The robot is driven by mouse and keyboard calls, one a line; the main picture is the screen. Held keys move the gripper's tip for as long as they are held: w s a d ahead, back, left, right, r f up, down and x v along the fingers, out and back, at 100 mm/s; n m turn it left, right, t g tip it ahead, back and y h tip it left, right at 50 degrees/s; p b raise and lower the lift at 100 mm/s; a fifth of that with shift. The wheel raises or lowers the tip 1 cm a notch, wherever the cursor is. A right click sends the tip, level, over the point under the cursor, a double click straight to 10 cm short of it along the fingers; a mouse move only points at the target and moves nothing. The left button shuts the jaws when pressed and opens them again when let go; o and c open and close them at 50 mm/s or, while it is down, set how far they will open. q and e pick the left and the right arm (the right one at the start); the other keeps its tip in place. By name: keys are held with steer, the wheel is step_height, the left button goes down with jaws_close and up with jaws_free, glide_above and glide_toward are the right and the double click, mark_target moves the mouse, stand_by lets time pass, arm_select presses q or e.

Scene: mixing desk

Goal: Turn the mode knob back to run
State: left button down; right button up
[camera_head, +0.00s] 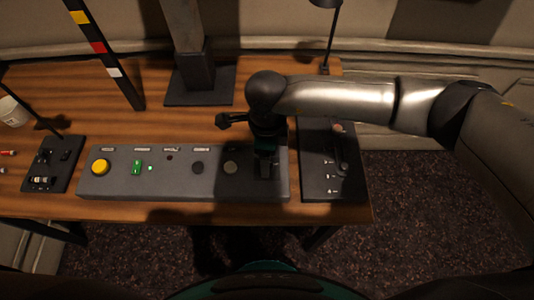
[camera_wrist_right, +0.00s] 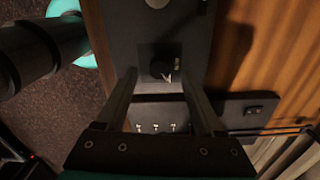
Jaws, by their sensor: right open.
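The mode knob (camera_wrist_right: 161,69) is a round black knob with a small white pointer mark, at the end of the grey control box (camera_head: 130,186). In the right wrist view the mark points to the lower right, and small lettering beside the knob is too blurred to read. My right gripper (camera_head: 265,172) points down over the right end of the box and hides the knob in the head view. In the wrist view its open fingers (camera_wrist_right: 159,74) lie on either side of the knob; contact cannot be told. My left gripper is not in view.
The box also carries a yellow button (camera_head: 100,166), a green switch (camera_head: 137,166), a dark knob (camera_head: 197,167) and a grey disc (camera_head: 231,167). A black panel (camera_head: 318,182) with small switches stands close to its right. A dark post (camera_head: 195,70) stands behind.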

steer(key=m+p, duration=0.2)
steer(key=m, duration=0.2)
steer(key=shift+r, duration=0.15)
steer(key=shift+f+m+b, duration=0.3)
steer(key=shift+f+b, duration=0.4)
steer(key=shift+f, duration=0.15)
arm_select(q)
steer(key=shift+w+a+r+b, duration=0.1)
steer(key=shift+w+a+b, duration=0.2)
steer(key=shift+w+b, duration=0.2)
arm_select(e)
steer(key=shift+f, duration=0.6)
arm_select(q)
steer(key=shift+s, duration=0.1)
